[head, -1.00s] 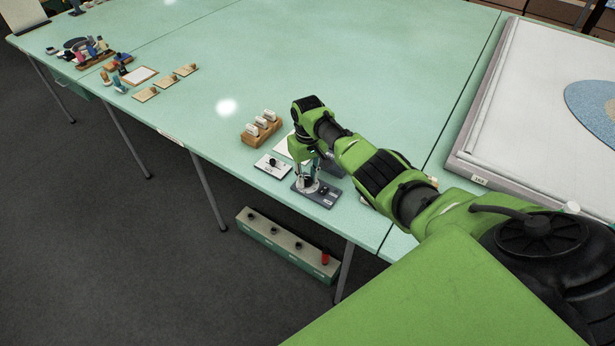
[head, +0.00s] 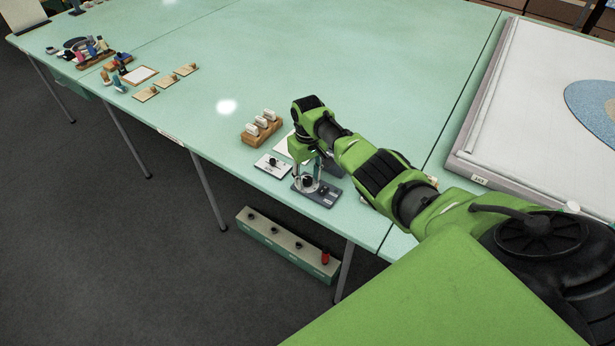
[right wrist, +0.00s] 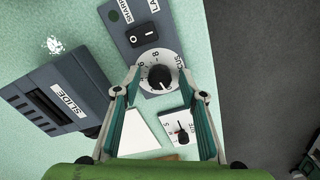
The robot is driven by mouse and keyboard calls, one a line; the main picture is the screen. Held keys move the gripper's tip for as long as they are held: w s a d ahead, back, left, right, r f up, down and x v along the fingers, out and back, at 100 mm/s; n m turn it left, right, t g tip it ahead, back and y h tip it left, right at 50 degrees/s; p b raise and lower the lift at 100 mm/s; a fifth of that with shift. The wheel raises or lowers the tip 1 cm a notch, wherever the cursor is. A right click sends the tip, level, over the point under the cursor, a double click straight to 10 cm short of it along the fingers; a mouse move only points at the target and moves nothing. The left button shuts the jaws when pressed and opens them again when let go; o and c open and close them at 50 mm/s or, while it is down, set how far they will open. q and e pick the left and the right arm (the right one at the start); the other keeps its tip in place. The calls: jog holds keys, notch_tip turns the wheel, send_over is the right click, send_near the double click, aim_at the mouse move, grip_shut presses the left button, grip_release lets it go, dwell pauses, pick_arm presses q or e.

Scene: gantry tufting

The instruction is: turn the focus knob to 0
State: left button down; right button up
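The focus knob (right wrist: 159,76) is black on a white numbered dial, on a dark grey panel (right wrist: 131,22) with part of the word FOCUS beside it. In the head view the panel (head: 327,199) lies near the table's front edge. My right gripper (head: 310,179) points down over it. In the right wrist view my right gripper (right wrist: 159,73) is open, with one finger on each side of the dial and a gap to the knob. The knob's exact reading is too small to tell. My left gripper is not in view.
A rocker switch (right wrist: 143,34) sits on the same panel. A grey box labelled SLIDE (right wrist: 58,98) and a small white dial plate (right wrist: 180,128) lie close by. A wooden rack with white pieces (head: 261,128) stands behind. The table's middle is clear.

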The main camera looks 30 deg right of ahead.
aim_at(307, 179)
notch_tip(307, 179, up, 12)
dwell(0.6)
dwell(0.4)
